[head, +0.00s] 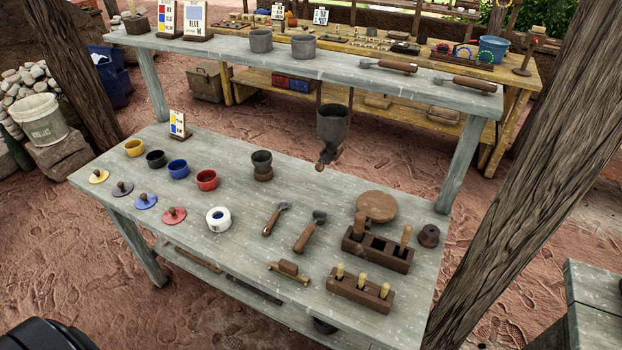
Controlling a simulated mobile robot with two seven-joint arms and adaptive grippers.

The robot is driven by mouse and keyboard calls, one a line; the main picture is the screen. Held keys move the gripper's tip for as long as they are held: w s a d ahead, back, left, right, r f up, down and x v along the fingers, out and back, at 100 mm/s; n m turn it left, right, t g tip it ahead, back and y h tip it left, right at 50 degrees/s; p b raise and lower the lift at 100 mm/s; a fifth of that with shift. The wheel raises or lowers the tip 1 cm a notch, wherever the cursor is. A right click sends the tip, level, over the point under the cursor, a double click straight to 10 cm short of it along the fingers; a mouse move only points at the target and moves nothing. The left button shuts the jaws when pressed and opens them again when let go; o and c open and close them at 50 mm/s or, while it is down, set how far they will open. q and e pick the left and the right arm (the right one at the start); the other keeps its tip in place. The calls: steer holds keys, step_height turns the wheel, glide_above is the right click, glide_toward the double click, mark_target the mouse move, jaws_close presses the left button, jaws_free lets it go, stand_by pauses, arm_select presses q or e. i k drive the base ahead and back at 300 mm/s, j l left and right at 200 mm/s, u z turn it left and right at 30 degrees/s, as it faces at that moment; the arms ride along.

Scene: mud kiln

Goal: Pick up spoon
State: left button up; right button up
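Two spoon-like tools with brown handles and small dark heads lie on the grey lower table in the head view. One spoon-like tool (275,218) is left of the other spoon-like tool (310,231). Their heads point away toward the back of the table, and they lie apart. I cannot tell for sure which one is the spoon. Neither of my grippers is in view.
The raised shelf (240,55) overhangs the back.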

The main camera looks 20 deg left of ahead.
mark_target(282, 205)
steer(key=u, duration=1.45)
